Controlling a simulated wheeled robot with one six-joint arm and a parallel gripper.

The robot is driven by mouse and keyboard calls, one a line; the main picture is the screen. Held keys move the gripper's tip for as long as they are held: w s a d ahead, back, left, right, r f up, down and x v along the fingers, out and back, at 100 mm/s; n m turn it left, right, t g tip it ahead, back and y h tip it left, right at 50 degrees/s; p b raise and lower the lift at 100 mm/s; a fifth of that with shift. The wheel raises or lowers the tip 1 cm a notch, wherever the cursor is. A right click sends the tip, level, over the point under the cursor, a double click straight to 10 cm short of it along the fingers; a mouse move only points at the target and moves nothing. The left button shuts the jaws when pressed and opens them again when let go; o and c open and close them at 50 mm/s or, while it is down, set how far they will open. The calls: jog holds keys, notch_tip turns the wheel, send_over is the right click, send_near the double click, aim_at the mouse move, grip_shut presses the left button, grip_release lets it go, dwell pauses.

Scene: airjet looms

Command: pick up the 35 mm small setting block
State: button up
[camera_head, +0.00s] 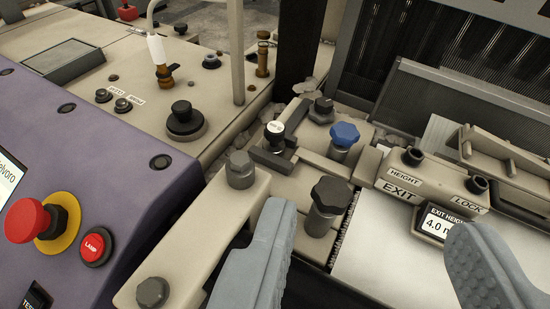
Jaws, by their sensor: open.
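My gripper (372,225) is open, with its two grey ridged fingers wide apart at the bottom of the view. Nothing is between the fingertips except the loom surface and a dark knob behind them. I cannot pick out a block marked 35 mm in this view. A small dark bracket (270,158) with a white-topped knob (275,131) sits on the loom beyond my left finger; I cannot tell whether it is the setting block.
A beige block labelled HEIGHT, EXIT and LOCK (430,178) stands right, above a 4.0 display (440,222). Dark (327,205) and blue (343,138) knobs rise near the fingers. A purple panel (110,150) with a red emergency button (30,220) is at left.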

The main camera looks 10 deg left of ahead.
jog(key=w+a+r+n+g, duration=0.25)
jog(key=w+g, duration=0.25)
jog(key=w, duration=0.5)
jog(key=n+g, duration=0.6)
jog(key=g, duration=0.3)
send_over(276, 127)
jog(key=f, duration=1.3)
jog(key=shift+d+f, duration=0.2)
jog(key=shift+d, duration=0.2)
jog(key=shift+a+f, duration=0.2)
jog(key=shift+f, duration=1.15)
jog(key=shift+a+f, duration=0.2)
jog(key=shift+f, duration=1.15)
jog(key=shift+c, duration=0.2)
grip_shut()
